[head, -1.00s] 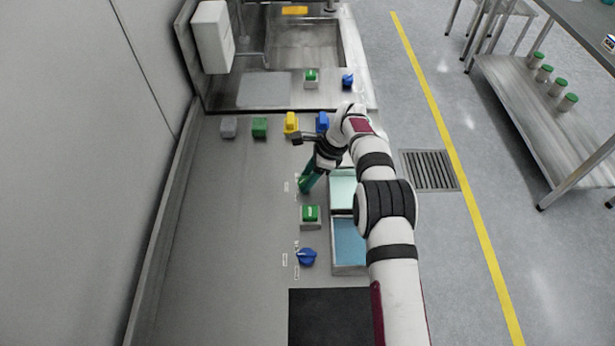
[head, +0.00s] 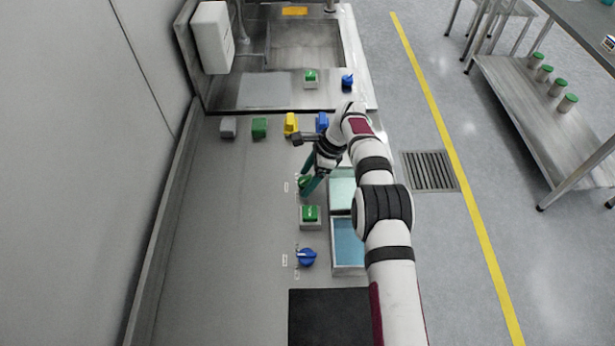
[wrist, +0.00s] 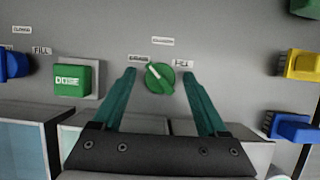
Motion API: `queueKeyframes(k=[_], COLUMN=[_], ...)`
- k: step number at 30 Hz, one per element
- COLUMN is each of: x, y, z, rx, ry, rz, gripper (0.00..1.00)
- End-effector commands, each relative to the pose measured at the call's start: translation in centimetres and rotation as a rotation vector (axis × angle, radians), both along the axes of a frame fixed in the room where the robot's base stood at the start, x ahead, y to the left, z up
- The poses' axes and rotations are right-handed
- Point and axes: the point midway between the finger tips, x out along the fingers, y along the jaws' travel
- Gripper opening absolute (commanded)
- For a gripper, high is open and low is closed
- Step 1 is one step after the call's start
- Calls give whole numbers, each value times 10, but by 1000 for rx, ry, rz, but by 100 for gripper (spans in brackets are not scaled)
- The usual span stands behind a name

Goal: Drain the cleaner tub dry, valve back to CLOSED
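A round green valve knob (wrist: 160,77) with a white pointer line sits on the panel in the wrist view. Its line lies diagonally, from upper left to lower right.
A green DOSE button (head: 310,213), a blue knob (head: 307,257) and a tub of blue liquid (head: 347,267) are nearer the camera. Blue (head: 322,122), yellow (head: 291,123), green (head: 260,127) and grey blocks stand farther back. The left counter is clear.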

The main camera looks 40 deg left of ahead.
Motion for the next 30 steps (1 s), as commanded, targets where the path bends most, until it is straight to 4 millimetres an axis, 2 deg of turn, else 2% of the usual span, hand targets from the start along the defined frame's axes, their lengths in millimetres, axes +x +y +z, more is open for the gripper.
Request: queueKeyframes(k=[5, 8, 11, 18, 21, 25, 30], x=[1, 4, 11, 32, 38, 43, 44], y=[0, -3, -9, -30, -36, -41, -42], z=[2, 12, 35, 106, 126, 142, 146], rx=[1, 1, 3, 3, 1, 1, 0], ry=[-1, 0, -3, -3, -3, -1, 0], rz=[0, -3, -2, -3, -1, -1, -1], gripper=[76, 76, 76, 76, 76, 76, 76])
